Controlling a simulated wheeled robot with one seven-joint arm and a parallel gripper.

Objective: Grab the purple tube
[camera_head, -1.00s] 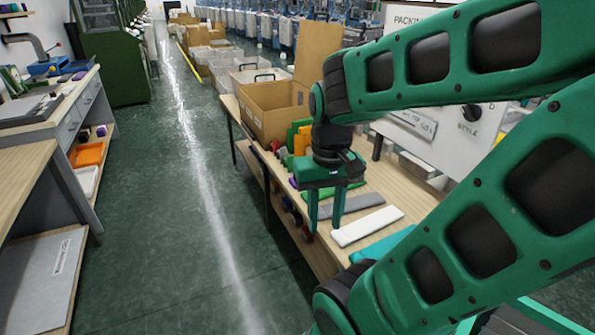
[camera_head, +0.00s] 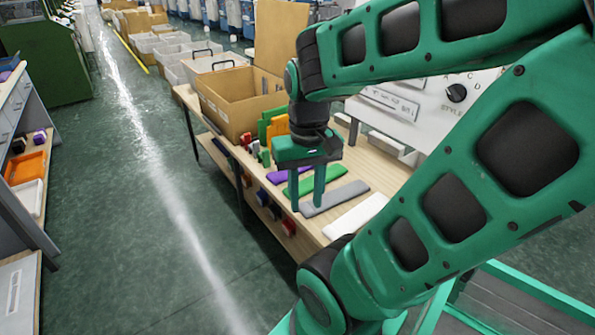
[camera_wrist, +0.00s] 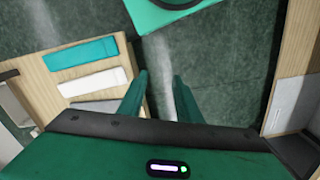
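A flat purple piece (camera_head: 287,174), which looks like a folded tube, lies on the wooden table just left of my gripper, and the gripper's near side overlaps part of it in the head view. It does not show in the wrist view. My gripper (camera_head: 306,204) points down near the table's front edge, in front of the green and grey pieces. Its two fingers are apart with nothing between them. In the wrist view the gripper (camera_wrist: 159,78) is also open, with dark green floor between the fingers.
A green strip (camera_head: 324,181), a grey strip (camera_head: 340,197) and a white strip (camera_head: 357,216) lie along the table. A teal strip (camera_wrist: 80,53) shows in the wrist view. Upright coloured pieces and a cardboard box (camera_head: 238,110) stand beyond. The aisle floor is clear.

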